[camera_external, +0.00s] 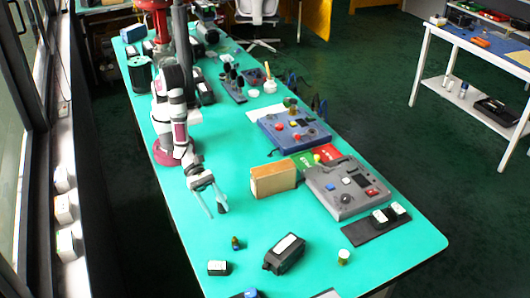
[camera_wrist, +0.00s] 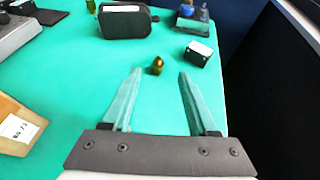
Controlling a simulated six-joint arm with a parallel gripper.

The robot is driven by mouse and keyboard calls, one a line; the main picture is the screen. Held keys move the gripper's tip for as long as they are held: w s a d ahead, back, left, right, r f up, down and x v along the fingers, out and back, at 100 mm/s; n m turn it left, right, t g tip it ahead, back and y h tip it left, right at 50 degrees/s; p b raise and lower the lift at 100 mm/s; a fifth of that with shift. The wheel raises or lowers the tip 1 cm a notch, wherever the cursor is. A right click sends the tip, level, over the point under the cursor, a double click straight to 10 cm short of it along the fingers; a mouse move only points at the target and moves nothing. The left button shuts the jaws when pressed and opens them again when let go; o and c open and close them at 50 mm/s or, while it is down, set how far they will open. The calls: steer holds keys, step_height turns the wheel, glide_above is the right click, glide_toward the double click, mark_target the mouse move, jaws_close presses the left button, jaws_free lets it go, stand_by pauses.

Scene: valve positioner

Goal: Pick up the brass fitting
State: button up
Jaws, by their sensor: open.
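The brass fitting (camera_wrist: 157,66) is a small gold-brown piece standing on the green table, just beyond and between my fingertips in the wrist view. In the external view the brass fitting (camera_external: 236,243) shows as a small dark and golden piece near the front left of the table. My gripper (camera_wrist: 159,75) is open and empty, with its two grey-green fingers spread. In the external view my gripper (camera_external: 217,211) hangs over the table, behind the fitting and apart from it.
A black box with a white label (camera_external: 285,254) lies right of the fitting, and a smaller black-and-white box (camera_external: 218,268) lies in front left. A cardboard box (camera_external: 273,180) stands right of my gripper. A grey control unit (camera_external: 345,187) sits farther right. The table around the fitting is clear.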

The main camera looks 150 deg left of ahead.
mark_target(236, 240)
steer(key=x, duration=1.4)
steer(key=shift+a+f, duration=0.25)
steer(key=shift+f, duration=0.1)
jaws_close()
